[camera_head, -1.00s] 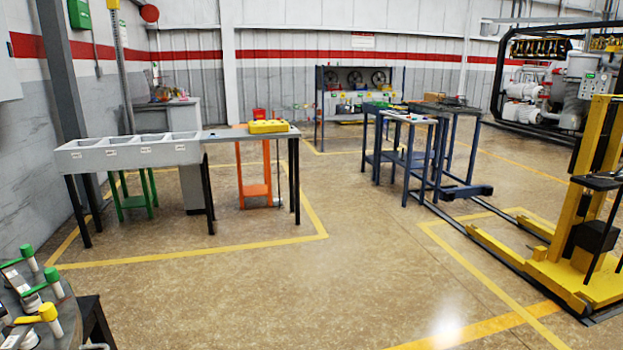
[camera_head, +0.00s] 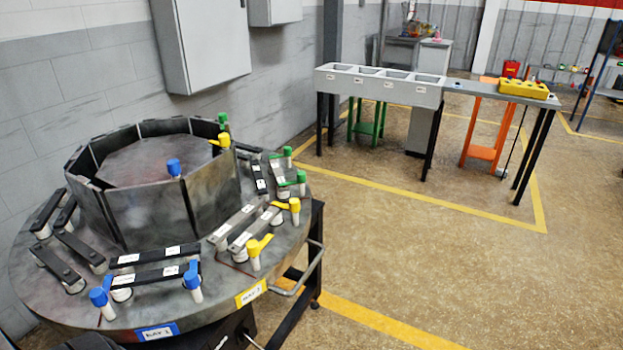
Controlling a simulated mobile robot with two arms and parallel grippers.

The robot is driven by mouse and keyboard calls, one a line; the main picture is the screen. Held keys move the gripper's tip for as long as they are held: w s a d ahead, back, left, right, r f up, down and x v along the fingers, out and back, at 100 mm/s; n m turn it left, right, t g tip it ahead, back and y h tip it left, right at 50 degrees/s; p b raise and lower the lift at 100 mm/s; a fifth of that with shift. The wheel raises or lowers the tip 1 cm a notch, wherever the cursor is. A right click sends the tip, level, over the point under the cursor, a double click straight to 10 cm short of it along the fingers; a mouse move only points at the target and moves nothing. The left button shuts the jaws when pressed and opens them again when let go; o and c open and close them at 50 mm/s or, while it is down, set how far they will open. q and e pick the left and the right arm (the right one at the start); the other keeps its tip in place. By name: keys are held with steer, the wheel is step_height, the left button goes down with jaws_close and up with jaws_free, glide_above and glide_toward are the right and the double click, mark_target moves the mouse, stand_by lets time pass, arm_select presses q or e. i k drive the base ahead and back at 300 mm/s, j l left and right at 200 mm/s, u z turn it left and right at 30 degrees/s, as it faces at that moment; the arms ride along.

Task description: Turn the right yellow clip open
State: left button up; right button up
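A round grey metal table (camera_head: 215,299) stands at the left, with several clips around its rim. Two yellow clips sit near the yellow label (camera_head: 251,293). The right yellow clip (camera_head: 295,207) has its handle pointing left from a white post. The left yellow clip (camera_head: 258,246) stands nearer to me, its handle slanting up to the right. Beside them lie two grey bars (camera_head: 254,229) with white tags. Another yellow handle (camera_head: 221,141) shows at the far side, behind the panel ring. Neither of my grippers is in view.
A ring of dark upright panels (camera_head: 150,208) stands on the table. Blue clips (camera_head: 192,280) are at the front, green clips (camera_head: 301,180) at the right. A metal handle rail (camera_head: 312,262) projects at the right. A bin table (camera_head: 380,86) stands behind.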

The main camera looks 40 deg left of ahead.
mark_target(294, 206)
steer(key=u, duration=1.25)
